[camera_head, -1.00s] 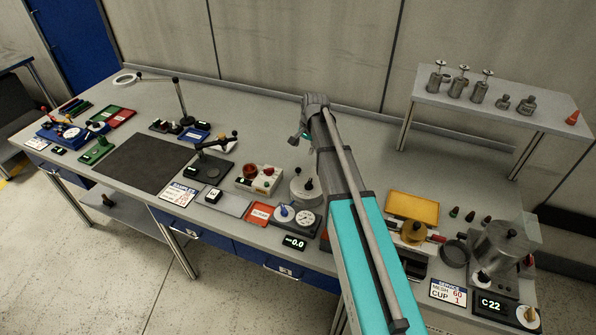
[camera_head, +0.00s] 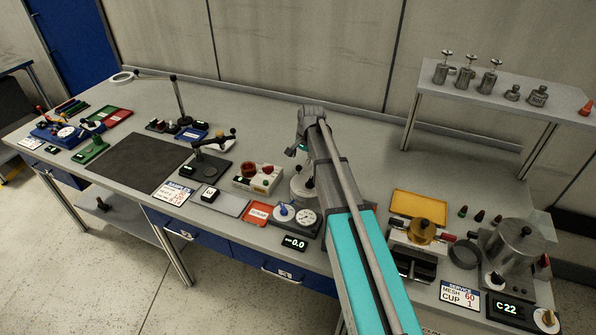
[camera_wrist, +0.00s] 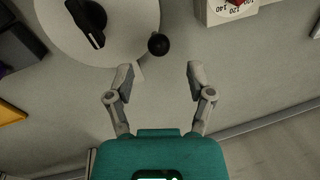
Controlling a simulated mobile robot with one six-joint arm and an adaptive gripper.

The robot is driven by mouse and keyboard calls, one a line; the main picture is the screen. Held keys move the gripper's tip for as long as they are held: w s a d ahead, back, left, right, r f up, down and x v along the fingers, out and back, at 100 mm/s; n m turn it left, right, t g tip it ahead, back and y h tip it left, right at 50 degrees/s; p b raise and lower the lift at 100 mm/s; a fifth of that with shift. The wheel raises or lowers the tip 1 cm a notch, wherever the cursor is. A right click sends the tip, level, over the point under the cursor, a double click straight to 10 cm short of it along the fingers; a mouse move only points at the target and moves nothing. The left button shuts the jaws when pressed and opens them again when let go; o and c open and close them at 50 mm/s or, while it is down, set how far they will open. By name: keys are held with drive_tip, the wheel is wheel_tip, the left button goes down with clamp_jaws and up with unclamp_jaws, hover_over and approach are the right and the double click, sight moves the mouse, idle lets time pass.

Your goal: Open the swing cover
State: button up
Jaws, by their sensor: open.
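A round pale grey cover (camera_wrist: 97,22) with a black handle (camera_wrist: 88,20) fills the upper left of the wrist view. A small black ball knob (camera_wrist: 159,43) stands at its right edge. My gripper (camera_wrist: 160,78) is open and empty, its two fingers apart. The ball knob appears just beyond the fingertips, in line with the gap between them; I see no contact. In the head view, a round grey unit (camera_head: 302,189) that looks like the same one stands mid-bench beside my arm. My arm hides part of it, and the fingers are hard to make out there.
A box with red knobs (camera_head: 256,178) stands just left of the round unit. A dial unit (camera_head: 296,217) is in front of it. A yellow tray (camera_head: 420,205) and a metal pot (camera_head: 517,245) lie to the right. The bench behind my gripper is clear.

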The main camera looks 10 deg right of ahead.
sight(299, 166)
drive_tip(key=shift+w+a+f+b, duration=0.15)
drive_tip(key=shift+f+b, duration=0.8)
drive_tip(key=shift+f, duration=0.15)
drive_tip(key=shift+w+a+f+b, duration=0.15)
drive_tip(key=shift+f+b, duration=0.8)
drive_tip(key=shift+f, duration=0.15)
clamp_jaws()
drive_tip(key=shift+a, duration=0.15)
